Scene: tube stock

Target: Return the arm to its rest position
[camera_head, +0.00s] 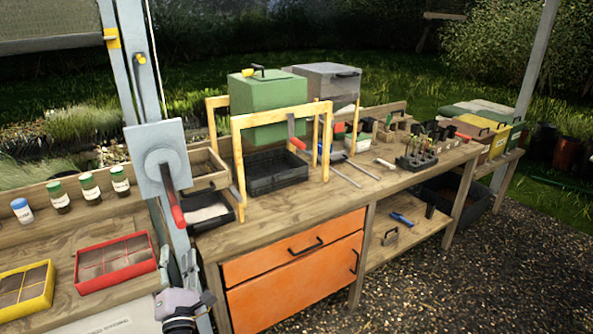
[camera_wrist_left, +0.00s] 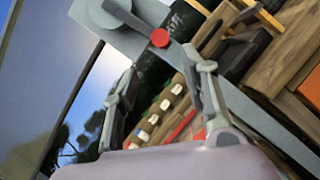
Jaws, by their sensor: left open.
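My left gripper (camera_head: 177,262) is low in the head view, in front of the grey post and beside the red tray. Its two fingers point up and stand apart, with nothing between them. In the left wrist view the open fingers (camera_wrist_left: 160,62) frame the bench, and the picture is strongly tilted. The arm behind the gripper is mostly cut off by the lower edge of the head view. My right gripper is not in view.
A grey post carries a plate and red-handled lever (camera_head: 172,195) close above the gripper. A red tray (camera_head: 115,284), a yellow tray (camera_head: 48,290) and several jars (camera_head: 90,186) are on the left bench. Orange drawers (camera_head: 295,290) are to the right. Gravel ground (camera_head: 480,280) is clear at front right.

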